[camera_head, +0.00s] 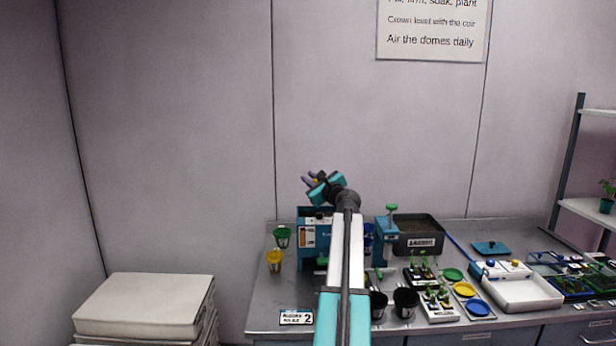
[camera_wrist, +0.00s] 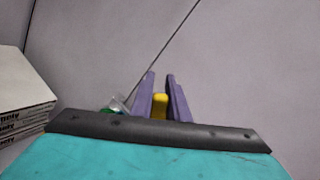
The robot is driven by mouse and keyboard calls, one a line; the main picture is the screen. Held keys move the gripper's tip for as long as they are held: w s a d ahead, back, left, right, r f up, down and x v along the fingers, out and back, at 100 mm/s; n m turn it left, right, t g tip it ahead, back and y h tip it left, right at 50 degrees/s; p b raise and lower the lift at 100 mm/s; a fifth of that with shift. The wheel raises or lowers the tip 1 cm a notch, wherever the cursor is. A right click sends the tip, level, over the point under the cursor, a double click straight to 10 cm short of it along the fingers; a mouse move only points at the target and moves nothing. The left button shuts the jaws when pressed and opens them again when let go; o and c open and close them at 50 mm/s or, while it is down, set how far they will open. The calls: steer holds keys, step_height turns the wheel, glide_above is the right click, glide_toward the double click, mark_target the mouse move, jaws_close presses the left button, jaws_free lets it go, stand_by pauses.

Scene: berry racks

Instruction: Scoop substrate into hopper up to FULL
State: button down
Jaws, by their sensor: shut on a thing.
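My gripper (camera_head: 309,180) is raised above the back of the bench, over the blue hopper (camera_head: 308,240), with its purple fingers pointing up and left. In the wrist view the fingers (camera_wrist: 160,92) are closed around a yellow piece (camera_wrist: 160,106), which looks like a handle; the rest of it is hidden. The hopper has a pale front panel, and my arm covers part of its right side. Its fill level cannot be read. A dark bin (camera_head: 418,227) with brown, soil-like contents and a white label stands right of the hopper.
Green (camera_head: 281,236) and yellow (camera_head: 274,260) cups stand left of the hopper. White stacked boxes (camera_head: 145,303) stand left of the bench.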

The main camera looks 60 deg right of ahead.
steer(key=shift+s+d+r+m+p, duration=0.45)
steer(key=shift+m+p, duration=0.5)
steer(key=shift+p, duration=0.45)
steer(key=shift+s+d+r+m+p, duration=0.15)
steer(key=shift+d+m+p, duration=0.4)
steer(key=shift+m+p, duration=0.6)
steer(key=shift+s+d+r+m+p, duration=0.25)
steer(key=shift+d+r+m+p, duration=0.35)
steer(key=shift+p, duration=1.05)
steer(key=shift+f, duration=0.2)
steer(key=shift+s+f, duration=0.1)
steer(key=shift+s, duration=0.05)
